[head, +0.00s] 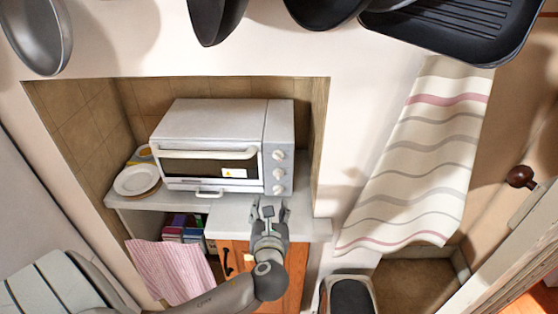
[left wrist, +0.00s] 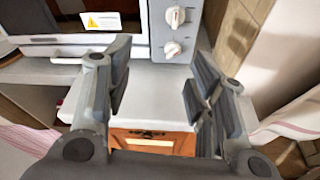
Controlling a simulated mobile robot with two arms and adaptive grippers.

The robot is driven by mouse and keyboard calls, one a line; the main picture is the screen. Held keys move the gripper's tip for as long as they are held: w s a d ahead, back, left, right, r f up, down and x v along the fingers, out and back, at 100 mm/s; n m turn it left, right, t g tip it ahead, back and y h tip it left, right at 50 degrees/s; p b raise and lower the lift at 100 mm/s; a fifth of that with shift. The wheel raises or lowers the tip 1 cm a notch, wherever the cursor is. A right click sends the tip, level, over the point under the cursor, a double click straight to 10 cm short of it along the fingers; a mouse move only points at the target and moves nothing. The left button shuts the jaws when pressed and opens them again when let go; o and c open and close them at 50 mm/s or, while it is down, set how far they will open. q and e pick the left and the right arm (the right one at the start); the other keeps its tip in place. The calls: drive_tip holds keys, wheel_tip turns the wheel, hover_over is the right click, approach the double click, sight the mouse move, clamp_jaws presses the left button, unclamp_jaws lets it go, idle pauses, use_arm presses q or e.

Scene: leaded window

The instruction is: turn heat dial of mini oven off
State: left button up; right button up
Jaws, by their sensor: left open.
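The white mini oven (head: 211,130) stands on a shelf in the wall recess, its door shut. Several round white dials run down its right front panel: upper (head: 278,155), middle (head: 278,172) and lower (head: 277,189). Their labels are too small to read, so I cannot tell which is the heat dial. My left gripper (head: 269,207) is open and empty, in front of and below the dials. In the left wrist view, two dials, an upper (left wrist: 175,16) and a lower (left wrist: 172,49), show beyond the spread fingers (left wrist: 160,82), apart from them. My right gripper is out of view.
White plates (head: 137,180) lie left of the oven. The counter (head: 309,229) and an orange wooden cabinet (head: 292,275) are below my gripper. A striped towel (head: 425,160) hangs at right, a pink cloth (head: 175,270) at lower left. Dark pans (head: 450,30) hang overhead.

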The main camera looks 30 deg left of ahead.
sight(279, 158)
use_arm(q)
drive_tip(key=w+a+r+m+t+p, duration=0.1)
drive_tip(key=w+a+m, duration=0.1)
drive_tip(key=w, duration=0.2)
drive_tip(key=w+a+r+m+t, duration=0.1)
drive_tip(key=w+r+m, duration=0.1)
drive_tip(key=w+m, duration=0.1)
drive_tip(key=w+a+r+m+t+p, duration=0.1)
drive_tip(key=w+a+m, duration=0.1)
drive_tip(key=w, duration=0.4)
drive_tip(key=shift+a+r+m+y+p, duration=0.3)
drive_tip(key=shift+a+r+m, duration=0.05)
drive_tip(key=shift+m, duration=0.35)
drive_tip(key=c, duration=1)
drive_tip(key=shift+n, duration=0.3)
